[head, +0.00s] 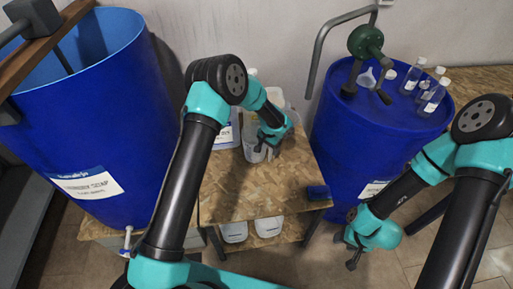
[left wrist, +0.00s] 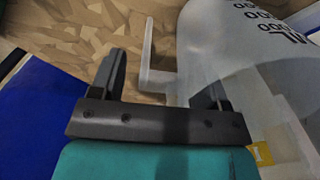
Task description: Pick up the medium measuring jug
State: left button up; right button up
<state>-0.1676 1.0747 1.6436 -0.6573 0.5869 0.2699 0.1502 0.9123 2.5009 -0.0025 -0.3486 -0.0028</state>
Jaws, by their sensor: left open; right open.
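A translucent measuring jug with dark printed markings (left wrist: 215,45) fills the upper right of the left wrist view. In the head view, a translucent jug (head: 252,148) stands on the wooden bench, partly hidden by my left gripper (head: 268,143). I cannot tell for sure that it is the medium one. In the left wrist view, my left gripper (left wrist: 162,82) is open, with the jug's pale handle (left wrist: 152,75) showing between its fingers. The right finger overlaps the jug wall; contact is unclear. My right gripper (head: 353,250) is open and empty, low in front of the right drum.
A large open blue drum (head: 95,130) stands left, and a closed blue drum (head: 360,135) with a green hand pump (head: 366,42) and small bottles (head: 432,97) stands right. A labelled container (head: 228,133) is beside the jug. The front of the bench (head: 235,200) is mostly clear.

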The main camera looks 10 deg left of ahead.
dwell(0.4)
pick_arm(q)
jog(key=c, duration=1.2)
jog(key=shift+r, duration=1.95)
jog(key=s+d+r, duration=0.1)
jog(key=s+d, duration=0.1)
jog(key=s, duration=1.3)
jog(key=shift+s+d, duration=0.3)
jog(key=shift+d, duration=0.05)
jog(key=shift+r, duration=0.1)
